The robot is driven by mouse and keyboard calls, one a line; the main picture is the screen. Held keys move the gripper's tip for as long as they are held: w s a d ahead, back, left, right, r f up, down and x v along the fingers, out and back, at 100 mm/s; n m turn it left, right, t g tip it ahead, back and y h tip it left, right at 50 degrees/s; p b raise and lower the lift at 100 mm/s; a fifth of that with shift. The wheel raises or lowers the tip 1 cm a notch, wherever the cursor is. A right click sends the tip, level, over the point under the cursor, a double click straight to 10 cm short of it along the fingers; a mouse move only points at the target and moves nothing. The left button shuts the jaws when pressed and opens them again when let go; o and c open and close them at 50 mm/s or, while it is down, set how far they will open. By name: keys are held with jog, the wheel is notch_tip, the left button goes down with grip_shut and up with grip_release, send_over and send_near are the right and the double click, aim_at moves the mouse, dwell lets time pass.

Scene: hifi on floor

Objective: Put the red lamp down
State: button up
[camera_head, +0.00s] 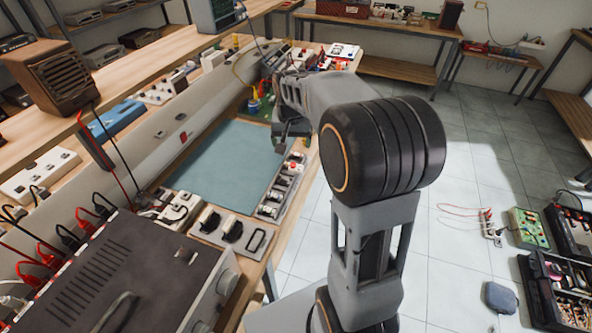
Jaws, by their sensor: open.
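My gripper (288,128) is at the end of my grey and black arm, over the right edge of the workbench by the blue-green mat (228,165). Its jaws are open, seen small and partly covered by my own arm. I see nothing clearly held between them. A small red part (292,167) sits in the narrow component strip (268,210) just below the gripper, apart from it. I cannot tell whether this is the red lamp. Other small red pieces (312,63) stand farther back on the bench, too small to name.
A dark metal instrument box (125,270) fills the near left bench. A green board and yellow-blue item (254,103) lie beyond the mat. The mat itself is clear. Open cases (545,285) and a green box (527,228) lie on the tiled floor at right.

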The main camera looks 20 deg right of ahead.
jog(key=m, duration=0.1)
send_near(296, 165)
jog(key=f, duration=0.3)
jog(key=shift+w+f+g, duration=0.25)
jog(key=shift+w+g, duration=0.05)
jog(key=shift+w, duration=0.1)
jog(key=shift+w+d+f+p, duration=0.15)
jog(key=shift+f+p, duration=0.05)
jog(key=shift+f, duration=0.9)
jog(key=shift+w+d+f+p, duration=0.1)
jog(key=shift+w+f+p, duration=0.1)
jog(key=shift+f, duration=0.9)
jog(key=shift+w+d+f+p, duration=0.1)
jog(key=shift+d+f+p, duration=0.1)
jog(key=shift+f, duration=0.95)
jog(key=c, duration=1)
jog(key=shift+r, duration=0.1)
